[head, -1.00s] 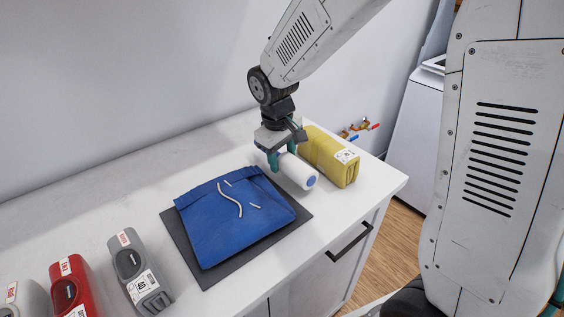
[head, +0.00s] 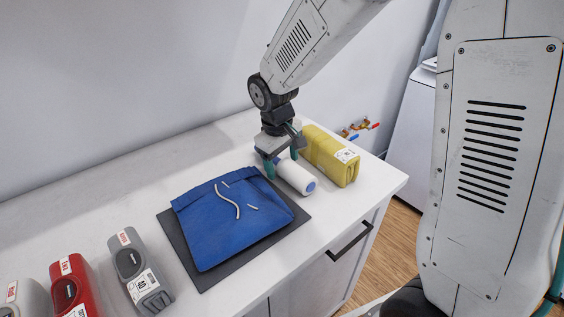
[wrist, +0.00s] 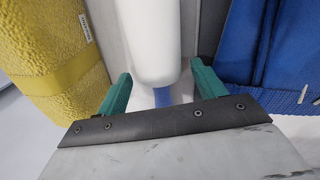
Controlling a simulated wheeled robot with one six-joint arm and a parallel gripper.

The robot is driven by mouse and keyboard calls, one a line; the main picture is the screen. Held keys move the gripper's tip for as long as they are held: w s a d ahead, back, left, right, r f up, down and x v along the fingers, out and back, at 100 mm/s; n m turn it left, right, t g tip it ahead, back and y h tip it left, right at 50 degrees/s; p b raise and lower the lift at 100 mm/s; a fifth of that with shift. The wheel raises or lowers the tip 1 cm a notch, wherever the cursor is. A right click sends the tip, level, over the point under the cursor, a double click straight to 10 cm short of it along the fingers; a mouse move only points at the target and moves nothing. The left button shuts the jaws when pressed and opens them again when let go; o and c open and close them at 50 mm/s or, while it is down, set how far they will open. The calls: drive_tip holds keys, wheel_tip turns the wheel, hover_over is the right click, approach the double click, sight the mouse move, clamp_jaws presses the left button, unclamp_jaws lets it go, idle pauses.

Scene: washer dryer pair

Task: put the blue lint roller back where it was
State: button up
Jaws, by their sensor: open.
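The lint roller (head: 297,178) has a white roll with a blue end and lies on the white counter between the folded blue cloth and the yellow pack. My gripper (head: 281,164) is open above its back end, with teal fingers. In the wrist view, the white roll (wrist: 151,45) and its blue handle (wrist: 163,97) lie between the two open fingers of my gripper (wrist: 160,88). I cannot tell whether the fingers touch it. Most of the handle is hidden by my gripper.
The yellow pack (head: 331,158) stands close to the right of the roller. The blue cloth (head: 230,235), with pale strands on it, lies on a dark mat (head: 213,280) to the left. The counter's back strip is clear.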

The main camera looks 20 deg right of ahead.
sight(278, 164)
wheel_tip(278, 164, up, 12)
drive_tip(key=a, duration=0.1)
drive_tip(key=s+d+r+m, duration=0.1)
drive_tip(key=s+d+m, duration=0.1)
drive_tip(key=s, duration=1.1)
drive_tip(key=s+d+r+m+y, duration=0.1)
drive_tip(key=s+d+m, duration=0.2)
drive_tip(key=s, duration=1)
drive_tip(key=shift+s+d+r, duration=0.15)
drive_tip(key=shift+s+d, duration=0.25)
drive_tip(key=shift+d, duration=0.2)
drive_tip(key=shift+t, duration=0.3)
